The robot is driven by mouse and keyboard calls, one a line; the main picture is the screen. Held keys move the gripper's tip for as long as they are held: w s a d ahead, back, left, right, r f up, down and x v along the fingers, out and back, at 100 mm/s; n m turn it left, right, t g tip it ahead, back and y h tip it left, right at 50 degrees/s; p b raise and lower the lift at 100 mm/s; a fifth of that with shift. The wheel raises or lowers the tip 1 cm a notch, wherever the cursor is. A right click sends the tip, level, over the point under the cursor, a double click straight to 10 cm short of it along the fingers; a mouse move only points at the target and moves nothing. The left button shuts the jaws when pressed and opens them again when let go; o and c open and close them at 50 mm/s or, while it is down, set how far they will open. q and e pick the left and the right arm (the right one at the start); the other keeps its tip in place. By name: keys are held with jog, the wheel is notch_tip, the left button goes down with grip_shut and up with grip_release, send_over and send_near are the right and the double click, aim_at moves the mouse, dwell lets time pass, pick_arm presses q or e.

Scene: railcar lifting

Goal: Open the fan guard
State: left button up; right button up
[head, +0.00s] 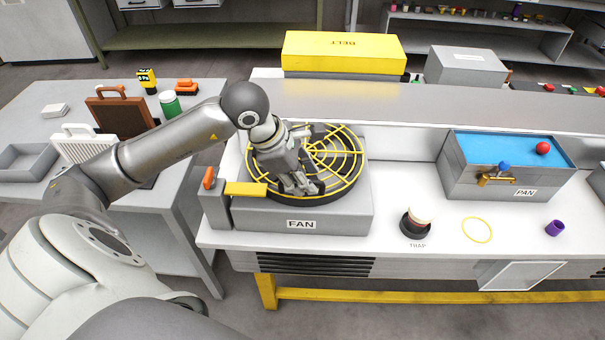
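The fan guard (343,158) is a round yellow wire grille lying flat over a dark round fan opening. It sits on top of a grey box labelled FAN (340,212) on the white bench. A yellow bar (246,188) lies at the guard's left front edge, beside a grey post with an orange handle (208,178). My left gripper (303,186) is over the front left part of the guard, pointing down. It hides part of the grille. I cannot tell whether its fingers are apart or touching the wires. My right gripper is not in view.
A blue-topped grey box labelled PAN (480,178) stands to the right. A small cup on a dark base labelled TRAP (415,222), a yellow ring (477,230) and a purple cup (555,228) lie nearer. A yellow BELT box (343,58) is behind. The left table holds panels and trays.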

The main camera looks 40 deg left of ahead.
pick_arm(q)
grip_shut()
jog(key=shift+r, duration=0.15)
